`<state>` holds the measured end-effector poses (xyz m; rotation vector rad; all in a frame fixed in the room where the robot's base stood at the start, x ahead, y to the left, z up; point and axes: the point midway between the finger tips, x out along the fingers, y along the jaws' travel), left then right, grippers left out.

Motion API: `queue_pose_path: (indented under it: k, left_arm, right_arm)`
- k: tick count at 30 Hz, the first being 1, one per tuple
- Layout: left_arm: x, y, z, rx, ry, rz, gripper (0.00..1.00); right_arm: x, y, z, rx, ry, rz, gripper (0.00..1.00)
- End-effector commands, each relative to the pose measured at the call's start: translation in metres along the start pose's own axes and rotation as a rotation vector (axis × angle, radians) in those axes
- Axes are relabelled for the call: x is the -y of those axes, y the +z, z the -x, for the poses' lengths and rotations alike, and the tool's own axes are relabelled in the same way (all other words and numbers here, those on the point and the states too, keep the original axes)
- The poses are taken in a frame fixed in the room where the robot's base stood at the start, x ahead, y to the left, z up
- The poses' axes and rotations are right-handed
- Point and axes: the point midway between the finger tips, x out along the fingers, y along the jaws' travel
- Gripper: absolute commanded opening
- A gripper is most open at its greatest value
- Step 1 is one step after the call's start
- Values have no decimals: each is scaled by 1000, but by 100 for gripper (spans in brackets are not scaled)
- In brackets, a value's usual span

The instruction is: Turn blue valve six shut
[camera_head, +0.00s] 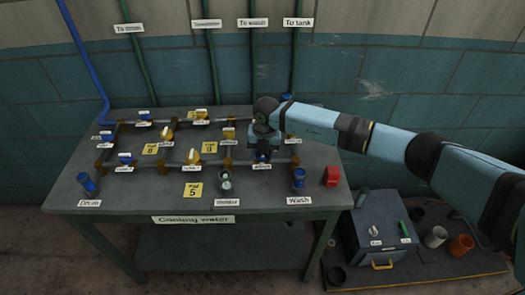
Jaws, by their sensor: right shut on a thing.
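My right arm comes in from the right. Its gripper (263,153) points down over the pipework at the right of the table and is shut on a blue valve handle (262,158). The gripper hides most of this handle. The label in front of it is too small to read, so I cannot tell its number. Other blue valves sit on the pipes, one at the front left (125,158), one at the back left (144,115) and one at the right (290,127). My left gripper is not in view.
The grey table (170,205) carries the pipe grid, yellow valves (194,156) and yellow tags (193,189). Blue cups stand at the front left (87,183) and front right (299,179). A red object (331,176) lies at the right edge. A grey box (380,235) stands lower right.

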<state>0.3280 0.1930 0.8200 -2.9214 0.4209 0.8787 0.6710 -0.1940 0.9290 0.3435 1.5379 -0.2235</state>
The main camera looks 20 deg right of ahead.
Motion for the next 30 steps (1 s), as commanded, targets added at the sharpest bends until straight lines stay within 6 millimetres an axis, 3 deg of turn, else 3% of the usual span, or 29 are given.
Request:
queue_pose_path:
  k: [9,25,26,28,30]
  left_arm:
    - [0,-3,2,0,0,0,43]
    - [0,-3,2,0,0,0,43]
    - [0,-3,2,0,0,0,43]
    - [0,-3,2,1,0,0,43]
    - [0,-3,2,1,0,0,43]
  right_arm:
    - [-1,1,1,10,1,-111,20]
    - [-1,1,1,12,2,-131,20]
    - [-1,1,1,12,2,-130,50]
    - [-1,1,1,12,1,-130,66]
    - [-1,0,1,11,1,-130,69]
